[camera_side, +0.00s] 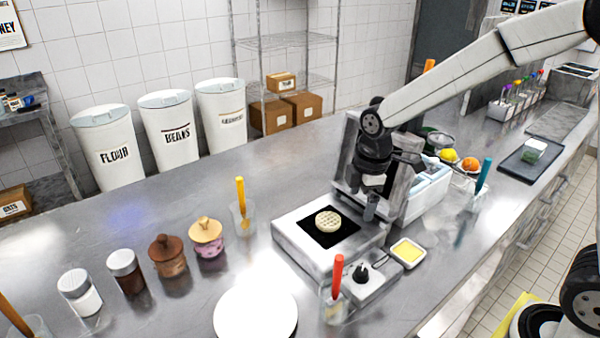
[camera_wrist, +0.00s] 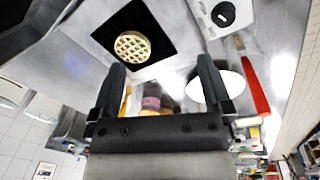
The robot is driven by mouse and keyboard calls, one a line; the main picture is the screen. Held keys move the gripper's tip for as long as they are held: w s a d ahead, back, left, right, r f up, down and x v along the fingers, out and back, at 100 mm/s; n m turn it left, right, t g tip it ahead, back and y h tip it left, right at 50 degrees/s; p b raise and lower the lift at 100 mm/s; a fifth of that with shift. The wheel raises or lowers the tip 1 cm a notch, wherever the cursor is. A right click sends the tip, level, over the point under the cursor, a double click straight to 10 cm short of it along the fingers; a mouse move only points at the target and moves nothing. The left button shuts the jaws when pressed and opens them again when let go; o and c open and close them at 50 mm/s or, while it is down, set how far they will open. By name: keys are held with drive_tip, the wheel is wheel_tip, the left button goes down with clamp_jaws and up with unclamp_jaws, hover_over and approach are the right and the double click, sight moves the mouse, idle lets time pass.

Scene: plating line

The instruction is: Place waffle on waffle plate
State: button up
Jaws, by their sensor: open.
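The round, pale golden waffle (camera_side: 328,221) lies on the black square cooking surface (camera_side: 309,233) of the open waffle maker. It also shows in the wrist view (camera_wrist: 132,46), ahead of the left finger. The round white plate (camera_side: 255,313) is at the front of the counter and looks empty. In the wrist view the plate (camera_wrist: 234,82) is partly hidden by the right finger. My gripper (camera_side: 371,208) hangs above the waffle maker, to the right of the waffle and apart from it. In the wrist view its fingers (camera_wrist: 160,66) are spread with nothing between them.
The waffle maker's lid (camera_side: 350,150) stands raised behind my gripper. A red-handled tool (camera_side: 336,275) stands in a clear container, and a control box with a black knob (camera_side: 360,271) sits close by. A butter dish (camera_side: 408,252) is right of it. Several jars (camera_side: 168,257) stand left.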

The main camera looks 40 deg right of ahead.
drive_tip(key=s+d+f+m+t, duration=0.1)
drive_tip(key=s+f+m, duration=0.3)
drive_tip(key=s+m, duration=0.7)
drive_tip(key=shift+s+d+m, duration=0.15)
drive_tip(key=shift+m, duration=0.75)
